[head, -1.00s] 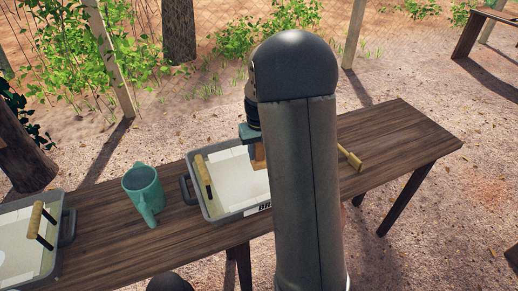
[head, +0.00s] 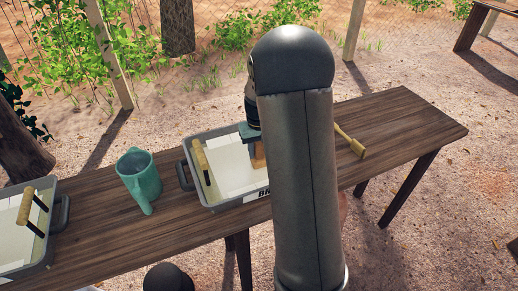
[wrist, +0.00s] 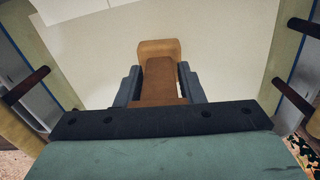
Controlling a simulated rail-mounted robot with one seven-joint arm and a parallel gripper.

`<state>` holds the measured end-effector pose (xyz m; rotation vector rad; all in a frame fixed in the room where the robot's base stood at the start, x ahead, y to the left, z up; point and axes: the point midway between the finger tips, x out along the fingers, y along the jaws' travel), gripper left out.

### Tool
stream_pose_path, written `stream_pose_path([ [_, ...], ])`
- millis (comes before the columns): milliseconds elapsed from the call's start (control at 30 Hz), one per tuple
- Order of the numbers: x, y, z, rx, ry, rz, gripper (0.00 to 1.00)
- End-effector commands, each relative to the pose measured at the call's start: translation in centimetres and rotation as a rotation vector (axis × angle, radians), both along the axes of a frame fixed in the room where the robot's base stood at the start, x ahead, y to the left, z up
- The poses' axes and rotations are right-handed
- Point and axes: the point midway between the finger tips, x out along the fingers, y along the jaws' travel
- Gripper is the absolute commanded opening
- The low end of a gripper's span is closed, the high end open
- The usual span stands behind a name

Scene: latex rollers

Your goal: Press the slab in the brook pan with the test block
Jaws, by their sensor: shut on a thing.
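My gripper (wrist: 160,88) is shut on the test block (wrist: 159,62), a tan-brown wooden block, also visible in the head view (head: 258,155). The block points down over the brook pan (head: 190,181), a grey tray whose front label shows only "BR" beside my arm. The pale, cream slab (head: 226,172) lies flat in the pan and also fills much of the wrist view (wrist: 225,55). The block is over the slab; I cannot tell whether its end touches. My arm hides the pan's right part in the head view.
Wooden grips on dark posts flank the slab, the left one (head: 201,161) clear in the head view. A teal mug (head: 139,178) stands left of the pan. Another pan (head: 62,213) is at far left. A wooden tool (head: 349,140) lies right; the table's right end (head: 415,125) is clear.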

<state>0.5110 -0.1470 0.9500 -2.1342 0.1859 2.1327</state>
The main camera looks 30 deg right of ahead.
Motion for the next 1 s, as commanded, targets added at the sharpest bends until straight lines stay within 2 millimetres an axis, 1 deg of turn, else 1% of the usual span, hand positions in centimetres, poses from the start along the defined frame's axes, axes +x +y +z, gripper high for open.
stream_pose_path([
  [700,0.0,0.0,-1.3,0.0,0.0,0.0,0.12],
  [1000,0.0,0.0,-1.3,0.0,0.0,0.0,0.12],
])
